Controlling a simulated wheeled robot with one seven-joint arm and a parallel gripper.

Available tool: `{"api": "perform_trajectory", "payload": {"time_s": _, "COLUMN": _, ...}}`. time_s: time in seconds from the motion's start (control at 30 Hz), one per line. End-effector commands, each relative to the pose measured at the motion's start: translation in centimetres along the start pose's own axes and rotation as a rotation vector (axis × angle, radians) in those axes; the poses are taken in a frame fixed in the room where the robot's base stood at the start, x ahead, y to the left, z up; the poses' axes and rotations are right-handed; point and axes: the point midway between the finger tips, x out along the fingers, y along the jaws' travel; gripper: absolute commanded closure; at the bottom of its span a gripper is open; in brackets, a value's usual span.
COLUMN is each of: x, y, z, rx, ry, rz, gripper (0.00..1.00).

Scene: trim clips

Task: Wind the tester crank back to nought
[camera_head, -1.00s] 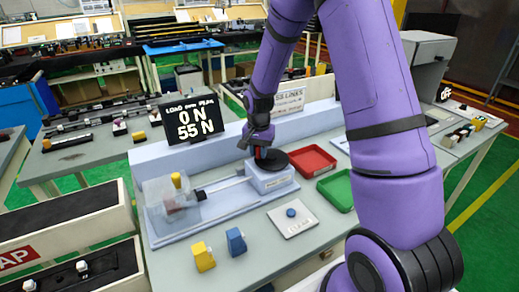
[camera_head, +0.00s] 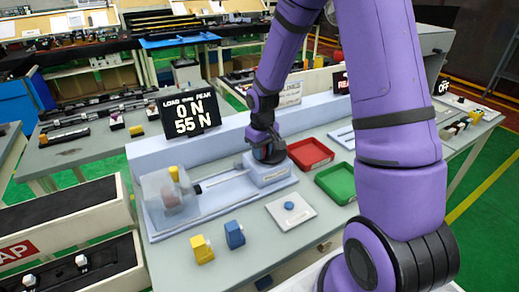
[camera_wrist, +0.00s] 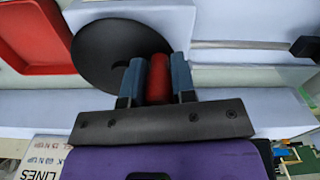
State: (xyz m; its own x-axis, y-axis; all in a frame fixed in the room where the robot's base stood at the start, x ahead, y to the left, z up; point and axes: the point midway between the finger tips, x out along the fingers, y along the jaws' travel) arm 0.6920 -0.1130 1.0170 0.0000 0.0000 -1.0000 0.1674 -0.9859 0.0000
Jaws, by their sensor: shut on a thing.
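The tester's crank is a dark round disc (camera_wrist: 105,50) with a red upright handle (camera_wrist: 157,80), seen in the wrist view. My gripper (camera_wrist: 157,85) is shut on the red handle, one blue-grey finger on each side. In the head view my gripper (camera_head: 268,153) is over the crank box (camera_head: 270,174) and hides most of the disc and handle. The tester (camera_head: 215,205) has a rod running left from the box to a clear-covered chamber (camera_head: 170,195) with a yellow piece at its top. The display (camera_head: 188,114) reads 0 N load and 55 N peak.
A red tray (camera_head: 310,154) and a green tray (camera_head: 337,183) sit right of the crank. A yellow clip (camera_head: 202,249), a blue clip (camera_head: 234,235) and a plate with a blue button (camera_head: 290,206) are in front. A raised back ledge (camera_head: 150,152) runs behind.

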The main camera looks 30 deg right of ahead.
Motion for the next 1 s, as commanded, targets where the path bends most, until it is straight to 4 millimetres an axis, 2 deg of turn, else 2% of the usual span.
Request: {"api": "perform_trajectory", "payload": {"time_s": 1.0, "x": 0.0, "y": 2.7, "z": 3.0, "rx": -0.928, "ry": 0.000, "rz": 0.000, "gripper": 0.99}}
